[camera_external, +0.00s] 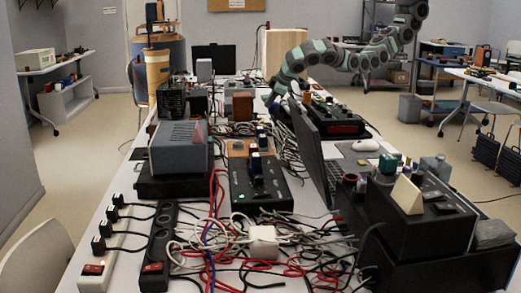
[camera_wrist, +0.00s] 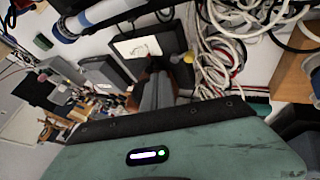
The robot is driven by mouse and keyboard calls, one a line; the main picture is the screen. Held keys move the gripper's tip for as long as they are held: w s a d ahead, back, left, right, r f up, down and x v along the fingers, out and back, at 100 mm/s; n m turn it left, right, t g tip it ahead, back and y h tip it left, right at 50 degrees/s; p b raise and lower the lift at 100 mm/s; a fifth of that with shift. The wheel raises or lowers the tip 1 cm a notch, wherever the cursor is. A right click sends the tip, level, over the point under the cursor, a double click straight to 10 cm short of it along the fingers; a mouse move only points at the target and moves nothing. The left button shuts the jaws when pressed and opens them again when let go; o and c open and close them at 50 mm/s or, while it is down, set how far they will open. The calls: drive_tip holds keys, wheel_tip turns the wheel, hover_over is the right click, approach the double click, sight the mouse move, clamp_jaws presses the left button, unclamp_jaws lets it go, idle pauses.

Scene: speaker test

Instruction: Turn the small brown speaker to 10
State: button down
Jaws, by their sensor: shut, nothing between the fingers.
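A small reddish-brown box (camera_external: 242,106), likely the small brown speaker, stands on the long table in the external view. Its knob and scale are too small to make out. My gripper (camera_external: 270,99) points down just to the right of this box, close to the cables; I cannot tell whether it touches anything. In the wrist view my gripper (camera_wrist: 155,92) has its dark fingers together with nothing seen between them. A brown wooden surface (camera_wrist: 297,75) shows at the right edge of the wrist view; I cannot tell whether it is the speaker.
White cables (camera_external: 287,140) lie right of the box, beside an open laptop (camera_external: 316,150). A black device with a red display (camera_external: 343,128) stands behind the laptop. A grey-topped box (camera_external: 180,147) and black mixer (camera_external: 258,190) stand nearer. The table is crowded.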

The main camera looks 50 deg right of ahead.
sight(246, 108)
drive_tip(key=b+x, duration=0.1)
drive_tip(key=x, duration=0.8)
drive_tip(key=shift+a+f+b, duration=0.1)
drive_tip(key=shift+f+b, duration=0.15)
drive_tip(key=shift+b, duration=0.1)
